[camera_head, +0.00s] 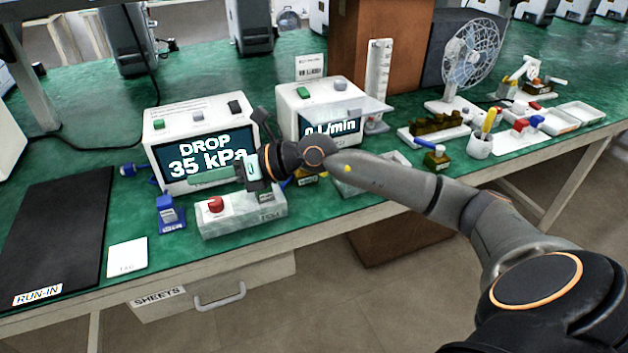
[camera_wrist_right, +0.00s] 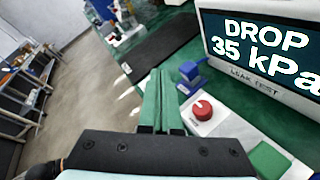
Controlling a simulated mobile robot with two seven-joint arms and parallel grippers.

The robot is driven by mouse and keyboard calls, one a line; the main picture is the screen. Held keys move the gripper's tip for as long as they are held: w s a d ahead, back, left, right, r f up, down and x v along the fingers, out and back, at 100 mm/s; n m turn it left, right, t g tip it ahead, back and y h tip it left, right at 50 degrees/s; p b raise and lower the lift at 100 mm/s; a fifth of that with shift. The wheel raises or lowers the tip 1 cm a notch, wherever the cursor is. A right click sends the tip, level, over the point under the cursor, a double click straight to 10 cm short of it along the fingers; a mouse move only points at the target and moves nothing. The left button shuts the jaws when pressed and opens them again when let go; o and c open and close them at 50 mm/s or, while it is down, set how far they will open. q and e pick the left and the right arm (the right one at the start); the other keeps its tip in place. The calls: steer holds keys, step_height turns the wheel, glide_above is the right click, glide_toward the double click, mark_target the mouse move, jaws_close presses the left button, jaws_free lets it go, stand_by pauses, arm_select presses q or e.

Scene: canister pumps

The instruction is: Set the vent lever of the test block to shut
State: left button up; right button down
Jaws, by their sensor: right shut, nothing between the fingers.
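The test block (camera_head: 245,217) is a long pale box at the bench's front, below the leak tester (camera_head: 203,140) whose screen reads DROP 35 kPa. A red round knob (camera_head: 216,204) sits on its left end; it also shows in the right wrist view (camera_wrist_right: 202,109). I cannot make out the vent lever or its setting. My right gripper (camera_head: 198,178) has green fingers, shut and empty, pointing left above the block. In the right wrist view the fingers (camera_wrist_right: 157,95) are together, left of the knob and apart from it. My gripper hides part of the block. My left gripper is not in view.
A blue item (camera_head: 170,213) stands left of the block. A white card (camera_head: 127,257) and a black mat (camera_head: 60,235) lie further left. A second instrument (camera_head: 318,110) stands behind my right wrist. A fan (camera_head: 470,55) and trays are at right.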

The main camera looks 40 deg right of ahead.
steer(key=a+r+m+t+y, duration=0.2)
steer(key=a+m+t, duration=0.1)
steer(key=a+t, duration=0.1)
steer(key=s+d+f+m+h, duration=0.6)
steer(key=d+m+h, duration=0.2)
steer(key=m+h, duration=0.45)
steer(key=s+d+f+m+h, duration=0.6)
steer(key=d+f+m+h, duration=0.15)
steer(key=m+h, duration=0.55)
steer(key=shift+m+y, duration=0.35)
steer(key=shift+y, duration=0.3)
steer(key=x, duration=1)
steer(key=shift+d+r, duration=0.3)
steer(key=shift+r, duration=0.1)
steer(key=d, duration=0.2)
steer(key=shift+d, duration=0.3)
steer(key=shift+w+d+f, duration=0.1)
steer(key=shift+d, duration=0.5)
steer(key=shift+d, duration=0.1)
